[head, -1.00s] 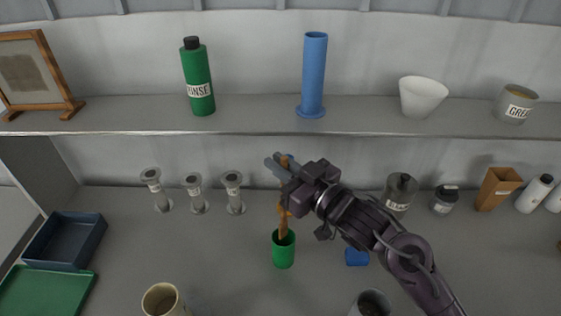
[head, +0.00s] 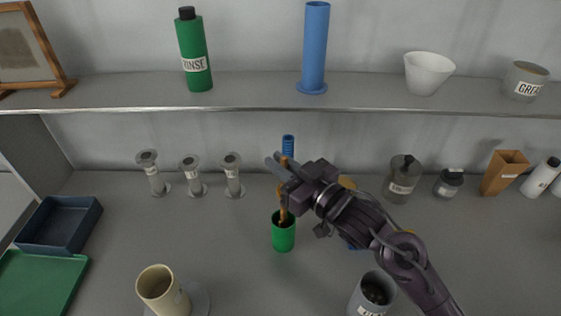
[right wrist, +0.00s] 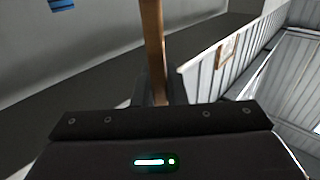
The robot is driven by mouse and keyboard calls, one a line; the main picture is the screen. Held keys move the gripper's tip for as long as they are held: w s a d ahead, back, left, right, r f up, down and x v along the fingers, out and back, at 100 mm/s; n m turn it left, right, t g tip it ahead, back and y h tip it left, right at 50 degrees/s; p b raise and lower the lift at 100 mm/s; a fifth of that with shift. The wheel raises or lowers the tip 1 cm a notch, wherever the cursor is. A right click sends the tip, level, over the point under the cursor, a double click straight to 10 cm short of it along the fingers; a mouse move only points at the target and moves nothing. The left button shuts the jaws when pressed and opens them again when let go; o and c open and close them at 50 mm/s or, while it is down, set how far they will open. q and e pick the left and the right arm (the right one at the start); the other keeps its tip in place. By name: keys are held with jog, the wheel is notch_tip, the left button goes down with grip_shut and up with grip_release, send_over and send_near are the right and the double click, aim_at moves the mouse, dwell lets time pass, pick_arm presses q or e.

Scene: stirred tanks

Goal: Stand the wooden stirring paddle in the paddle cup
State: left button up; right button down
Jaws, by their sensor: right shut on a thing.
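The wooden stirring paddle (head: 283,207) is roughly upright in my right gripper (head: 279,168), which is shut on it near its upper part. The paddle's lower end shows at the mouth of the green cup (head: 284,237), seemingly inside the rim; its tip is hidden by the cup wall. The green cup stands upright on the worktop. In the right wrist view the wooden shaft (right wrist: 153,45) runs up from between the fingers; the cup is not seen there. My left gripper is not in view.
A beige cup (head: 163,291) stands front left and a grey labelled container (head: 372,295) front right. Several grey stands (head: 193,176) are left behind the green cup. A blue ribbed thing (head: 288,146) is behind my gripper. The shelf edge (head: 200,110) crosses above.

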jog(key=c, duration=1.4)
grip_release()
jog(key=b+v, duration=0.2)
jog(key=v, duration=0.6)
jog(key=shift+b, duration=0.3)
